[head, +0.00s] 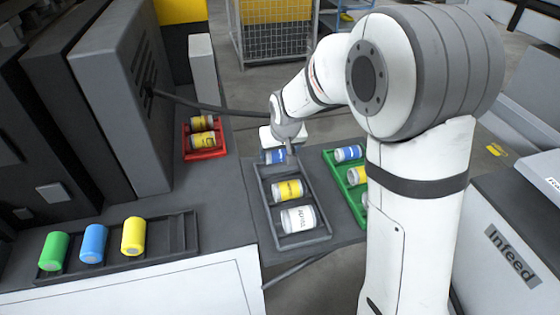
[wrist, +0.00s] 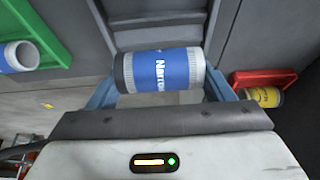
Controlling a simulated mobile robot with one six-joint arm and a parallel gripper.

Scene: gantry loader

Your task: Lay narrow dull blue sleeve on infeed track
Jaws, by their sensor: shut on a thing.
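A blue sleeve with pale grey ends and white lettering starting "Nar" (wrist: 160,70) lies crosswise between the two blue fingers of my gripper (wrist: 160,88) in the wrist view. My gripper is shut on it. In the head view the sleeve (head: 275,156) is at the far end of a grey tray (head: 262,205), just below my gripper (head: 280,146). I cannot tell whether it touches the tray. A dark track (head: 185,258) at the lower left holds green, blue and yellow cylinders; I cannot tell which holder is the infeed track.
The grey tray also holds a yellow-banded sleeve (head: 287,190) and a white sleeve (head: 298,219). A green tray (head: 333,172) with sleeves is on its right; a red tray (head: 205,155) with two yellow sleeves is at left. An "Infeed" sign (head: 512,255) is on the right cabinet.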

